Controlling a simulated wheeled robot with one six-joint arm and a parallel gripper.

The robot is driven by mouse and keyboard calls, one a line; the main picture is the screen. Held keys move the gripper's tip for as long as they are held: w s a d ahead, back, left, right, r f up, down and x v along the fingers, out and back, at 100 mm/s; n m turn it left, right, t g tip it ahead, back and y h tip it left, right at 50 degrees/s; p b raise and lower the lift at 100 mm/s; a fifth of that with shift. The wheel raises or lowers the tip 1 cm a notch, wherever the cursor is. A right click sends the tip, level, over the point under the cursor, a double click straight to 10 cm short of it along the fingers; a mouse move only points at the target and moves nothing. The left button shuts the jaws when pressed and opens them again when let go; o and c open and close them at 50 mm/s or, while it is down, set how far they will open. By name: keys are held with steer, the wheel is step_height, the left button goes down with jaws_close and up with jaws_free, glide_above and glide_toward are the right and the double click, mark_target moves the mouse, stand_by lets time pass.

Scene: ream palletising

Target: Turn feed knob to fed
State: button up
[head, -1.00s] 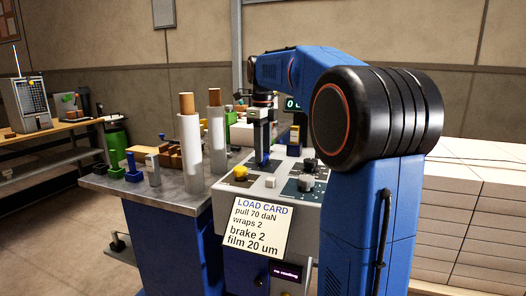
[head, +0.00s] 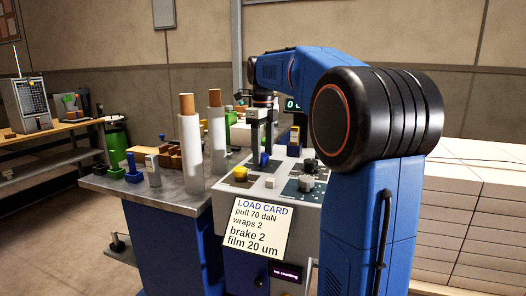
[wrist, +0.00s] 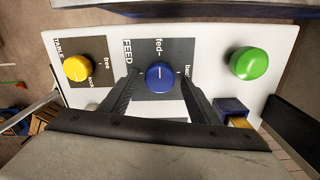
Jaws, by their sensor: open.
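The blue feed knob (wrist: 160,77) sits on a dark panel marked FEED (wrist: 128,52) in the wrist view. The word fed (wrist: 158,46) is above it and back (wrist: 187,73) to its right. The knob's pale line lies across the picture, in line with the back mark rather than fed. My gripper (wrist: 160,80) is open, one finger on each side of the knob; I cannot tell whether either touches it. In the head view, my gripper (head: 262,150) points down over the blue knob (head: 263,160) on the console.
A yellow table knob (wrist: 77,68) and a green button (wrist: 249,63) flank the feed knob. Dark knobs (head: 310,166) stand on the console to the right. A load card (head: 262,228) hangs in front. White film rolls (head: 189,150) stand on the bench at left.

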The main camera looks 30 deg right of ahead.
mark_target(263, 155)
step_height(263, 155, up, 17)
steer(key=shift+r, duration=0.2)
stand_by(0.5)
steer(key=shift+s, duration=0.1)
stand_by(0.4)
